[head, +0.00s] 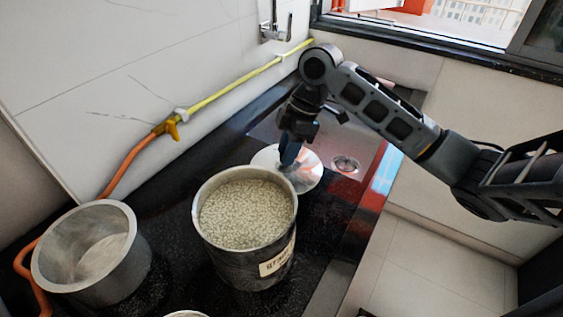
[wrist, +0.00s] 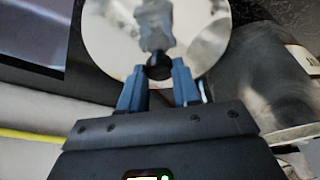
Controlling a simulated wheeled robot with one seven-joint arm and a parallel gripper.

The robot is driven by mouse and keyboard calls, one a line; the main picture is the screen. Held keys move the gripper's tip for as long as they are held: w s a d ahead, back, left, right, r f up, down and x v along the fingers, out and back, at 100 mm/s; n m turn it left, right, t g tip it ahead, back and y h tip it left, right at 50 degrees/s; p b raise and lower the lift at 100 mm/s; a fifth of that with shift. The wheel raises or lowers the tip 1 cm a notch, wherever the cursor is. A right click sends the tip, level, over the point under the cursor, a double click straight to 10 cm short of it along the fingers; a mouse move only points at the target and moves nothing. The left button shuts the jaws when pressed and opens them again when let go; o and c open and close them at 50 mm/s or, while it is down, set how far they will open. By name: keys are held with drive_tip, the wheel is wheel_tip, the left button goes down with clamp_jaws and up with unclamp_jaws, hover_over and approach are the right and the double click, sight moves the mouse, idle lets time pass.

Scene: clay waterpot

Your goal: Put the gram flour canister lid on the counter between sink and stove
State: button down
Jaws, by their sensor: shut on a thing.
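The canister lid (head: 312,180) is a round, shiny metal disc with a dark knob in its middle. In the head view it is just behind the canister, low over or on the dark counter; I cannot tell if it touches. My gripper (head: 289,158) is shut on the lid's knob from above. In the wrist view the lid (wrist: 105,40) lies beyond my gripper (wrist: 158,80), with the blue fingers on either side of the knob. The open gram flour canister (head: 278,268) is full of pale grains and carries a label on its front.
The black counter (head: 180,205) runs along the tiled wall. A sink (head: 372,172) with a drain lies right of the lid. An empty metal pot (head: 135,265) stands at left, beside an orange hose (head: 128,172) and yellow pipe on the wall. A window is at upper right.

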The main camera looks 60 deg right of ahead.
sight(281, 167)
drive_tip(key=shift+w+a+f, duration=0.4)
drive_tip(key=shift+w+a, duration=0.1)
drive_tip(key=shift+a, duration=0.05)
drive_tip(key=shift+f, duration=0.2)
drive_tip(key=shift+f+p, duration=0.35)
drive_tip(key=shift+f, duration=1.55)
drive_tip(key=shift+f, duration=0.3)
drive_tip(key=c, duration=0.8)
unclamp_jaws()
drive_tip(key=shift+r, duration=0.1)
drive_tip(key=b+v, duration=0.1)
drive_tip(key=v, duration=1.1)
drive_tip(key=shift+r, duration=0.2)
